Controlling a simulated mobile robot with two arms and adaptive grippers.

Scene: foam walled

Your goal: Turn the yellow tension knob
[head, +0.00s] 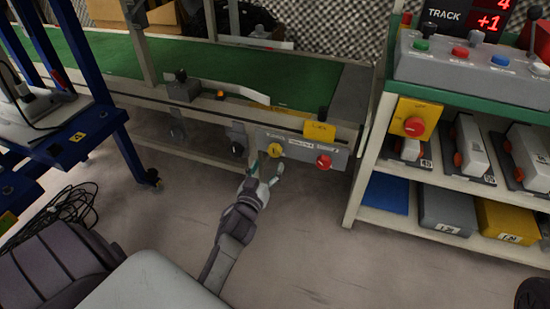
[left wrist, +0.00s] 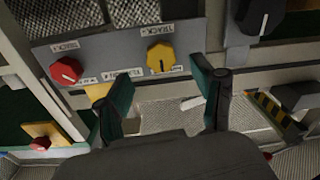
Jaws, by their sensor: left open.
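The yellow tension knob (head: 275,150) is on a grey panel (head: 300,147) at the front of the green conveyor. It also shows in the left wrist view (left wrist: 161,58), with a dark pointer mark on its face. A red knob (head: 324,162) sits on the same panel, to the right in the head view and to the left in the wrist view (left wrist: 66,72). My left gripper (head: 266,172) is open just in front of and below the yellow knob. In the wrist view its two fingers (left wrist: 165,98) are spread, with nothing between them. My right gripper is not in view.
A green conveyor belt (head: 220,70) runs behind the panel. A shelf with a control box (head: 470,62) and bins stands to the right. A blue-framed cart (head: 75,130) and coiled cables (head: 65,212) are at left. The floor below the panel is clear.

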